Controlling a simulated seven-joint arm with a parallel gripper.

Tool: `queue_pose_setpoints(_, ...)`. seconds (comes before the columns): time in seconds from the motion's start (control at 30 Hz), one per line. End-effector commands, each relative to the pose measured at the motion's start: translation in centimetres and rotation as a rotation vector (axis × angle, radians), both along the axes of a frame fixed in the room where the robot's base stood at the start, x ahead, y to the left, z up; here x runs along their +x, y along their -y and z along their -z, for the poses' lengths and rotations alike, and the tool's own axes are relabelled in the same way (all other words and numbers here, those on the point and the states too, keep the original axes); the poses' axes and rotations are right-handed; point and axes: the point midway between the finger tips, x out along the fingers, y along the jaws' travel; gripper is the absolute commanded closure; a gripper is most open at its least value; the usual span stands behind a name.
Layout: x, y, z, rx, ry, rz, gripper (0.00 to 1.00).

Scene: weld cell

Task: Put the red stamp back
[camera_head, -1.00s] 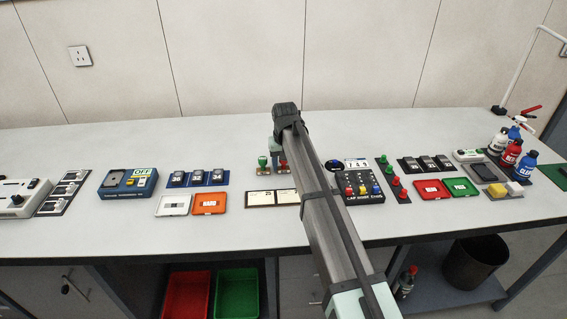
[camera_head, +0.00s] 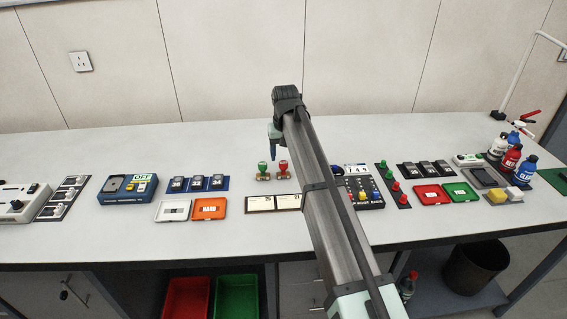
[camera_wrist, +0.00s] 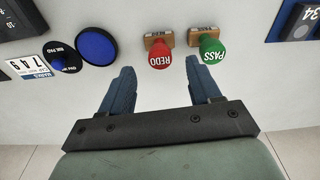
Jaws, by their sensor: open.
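The red stamp (camera_head: 283,169) stands upright on the bench beside the green stamp (camera_head: 262,170). In the wrist view the red stamp (camera_wrist: 160,54) reads REDO and has a wooden base; the green stamp (camera_wrist: 210,50), reading PASS, is at its right. My gripper (camera_wrist: 159,82) is open and empty. Its two blue fingers are apart, with the red stamp beyond the gap between them and nothing held.
A two-part card holder (camera_head: 274,211) lies in front of the stamps. A blue round pad (camera_wrist: 97,46) and a number display (camera_wrist: 25,68) sit left in the wrist view. An orange tray (camera_head: 209,217) is at left. The bench behind the stamps is clear.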

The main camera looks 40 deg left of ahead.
Motion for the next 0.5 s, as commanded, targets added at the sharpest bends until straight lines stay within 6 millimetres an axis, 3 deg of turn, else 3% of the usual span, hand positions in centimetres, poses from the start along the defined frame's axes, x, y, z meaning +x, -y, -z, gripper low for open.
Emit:
queue_pose_setpoints(0.2, -0.2, 0.2, -3.2, 0.001, 0.001, 0.0, 0.38)
queue_pose_setpoints(0.5, -0.4, 0.4, -4.7, 0.0, 0.0, 0.0, 0.38)
